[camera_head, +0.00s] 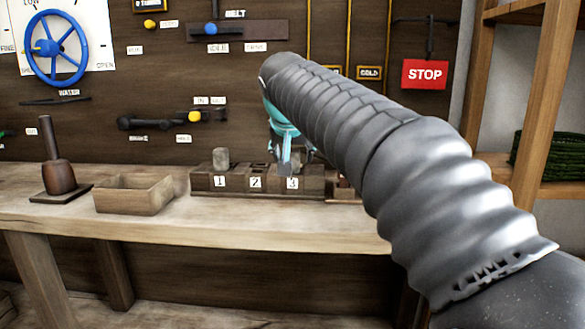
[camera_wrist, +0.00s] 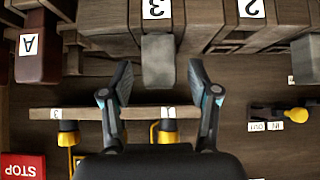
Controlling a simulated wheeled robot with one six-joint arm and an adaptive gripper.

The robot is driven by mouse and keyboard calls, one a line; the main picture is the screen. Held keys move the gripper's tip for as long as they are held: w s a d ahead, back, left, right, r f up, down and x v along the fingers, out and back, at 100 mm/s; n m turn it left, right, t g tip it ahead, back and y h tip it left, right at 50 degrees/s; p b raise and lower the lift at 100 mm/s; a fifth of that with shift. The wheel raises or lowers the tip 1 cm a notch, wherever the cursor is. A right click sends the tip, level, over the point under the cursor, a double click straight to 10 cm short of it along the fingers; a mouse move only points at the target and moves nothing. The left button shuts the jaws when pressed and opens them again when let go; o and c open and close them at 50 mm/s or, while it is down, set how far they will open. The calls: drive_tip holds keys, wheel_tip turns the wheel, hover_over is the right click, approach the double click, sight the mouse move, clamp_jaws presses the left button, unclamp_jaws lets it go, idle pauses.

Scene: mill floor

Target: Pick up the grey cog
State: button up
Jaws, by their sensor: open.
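A grey block-like piece (camera_wrist: 158,62), which looks like the grey cog, stands at the slot marked 3 in the wrist view. My gripper (camera_wrist: 159,74) is open, with one finger on each side of it and visible gaps between. In the head view my gripper (camera_head: 286,166) is over slot 3 of the dark wooden rack (camera_head: 234,182), and it and my arm largely hide the piece there. Another grey, rounded piece (camera_head: 221,157) stands at slot 1. Slot 2 appears empty.
An empty wooden box (camera_head: 133,195) and a dark mallet-like tool (camera_head: 58,170) stand left on the bench (camera_head: 300,222). A dark red block marked A (camera_wrist: 38,52) is beside the rack. Levers, a blue wheel (camera_head: 55,47) and a STOP sign (camera_head: 425,74) are on the wall behind.

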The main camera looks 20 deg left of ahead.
drive_tip(key=c, duration=1)
drive_tip(key=shift+r, duration=0.15)
drive_tip(key=shift+c, duration=0.2)
